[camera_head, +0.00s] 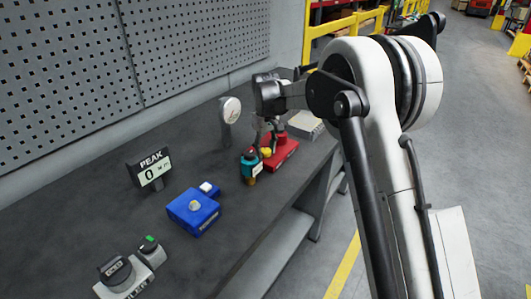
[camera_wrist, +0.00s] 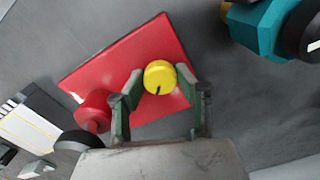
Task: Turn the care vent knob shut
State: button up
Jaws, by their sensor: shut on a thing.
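The yellow knob (camera_wrist: 160,74) sits on a red base plate (camera_wrist: 112,62), with a short dark mark on its edge facing my wrist. My gripper (camera_wrist: 161,82) has one finger on each side of the knob and is shut on it. In the head view the yellow knob (camera_head: 266,153) shows small at the near side of the red base (camera_head: 284,155), below my gripper (camera_head: 268,138). My arm hides part of the base. Any label by the knob is not readable.
A teal device (camera_head: 250,166) stands close beside the red base. A round gauge (camera_head: 231,109) stands behind. A PEAK display (camera_head: 150,168) reading 0, a blue box (camera_head: 193,211) and a grey switch unit (camera_head: 123,277) are along the bench. A red cylinder (camera_wrist: 94,111) is near my left finger.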

aim_at(266, 150)
jog(key=n+b, duration=0.1)
jog(key=n, duration=0.3)
jog(key=shift+n+b, duration=0.5)
jog(key=shift+n, duration=1.6)
jog(key=o, duration=1.1)
notch_tip(266, 150, up, 12)
jog(key=shift+r, duration=0.1)
